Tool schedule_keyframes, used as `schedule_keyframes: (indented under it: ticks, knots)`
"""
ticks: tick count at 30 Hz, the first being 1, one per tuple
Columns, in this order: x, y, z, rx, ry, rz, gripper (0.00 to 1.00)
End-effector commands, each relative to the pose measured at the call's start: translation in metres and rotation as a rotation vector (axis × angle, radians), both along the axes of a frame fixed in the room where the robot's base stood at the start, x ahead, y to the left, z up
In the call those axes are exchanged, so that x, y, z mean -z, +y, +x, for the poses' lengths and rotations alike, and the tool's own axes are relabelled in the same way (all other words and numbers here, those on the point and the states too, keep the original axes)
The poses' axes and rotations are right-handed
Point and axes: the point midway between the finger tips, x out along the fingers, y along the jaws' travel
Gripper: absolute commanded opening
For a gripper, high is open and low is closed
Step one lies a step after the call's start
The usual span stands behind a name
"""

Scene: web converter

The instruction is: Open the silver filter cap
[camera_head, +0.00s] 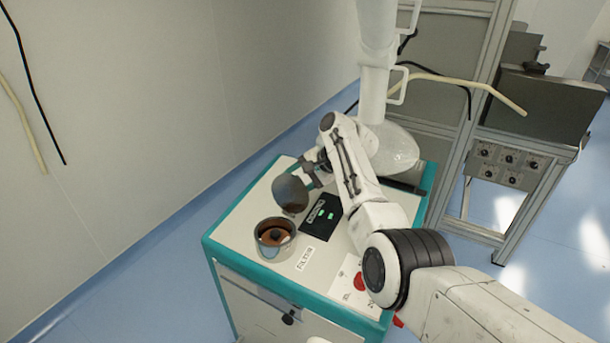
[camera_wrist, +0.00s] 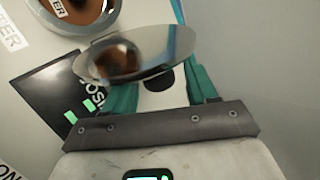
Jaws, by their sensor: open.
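The silver filter cap (camera_head: 290,193) is a shiny round disc, tilted up beyond the filter housing (camera_head: 275,238). The housing is an open round metal pot with a brown inside and a dark knob in its middle. My gripper (camera_head: 314,170) is just behind the cap, its fingers partly hidden. In the wrist view, the cap (camera_wrist: 130,57) lies across the front of my gripper (camera_wrist: 162,88), whose teal fingers are spread apart. It covers part of the left finger. I cannot tell whether the fingers touch the cap. The housing (camera_wrist: 85,14) shows at the upper left.
The white cabinet (camera_head: 245,215) has a teal edge. A black panel with green displays (camera_head: 320,214) lies right of the housing, and a red button (camera_head: 359,281) is near the front. A clear domed vessel (camera_head: 397,150) hangs over the back. A wall is at the left.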

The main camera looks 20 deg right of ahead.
Motion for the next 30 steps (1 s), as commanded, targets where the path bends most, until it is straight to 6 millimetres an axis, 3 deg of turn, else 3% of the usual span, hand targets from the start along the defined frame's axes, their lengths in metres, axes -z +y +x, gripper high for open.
schedule_keyframes:
  ticks: [19,30]
  knots:
    - [-0.064,-0.048,-0.046,0.002,-0.003,-0.001,0.57]
    - [-0.074,-0.054,-0.053,0.001,0.0,0.0,0.57]
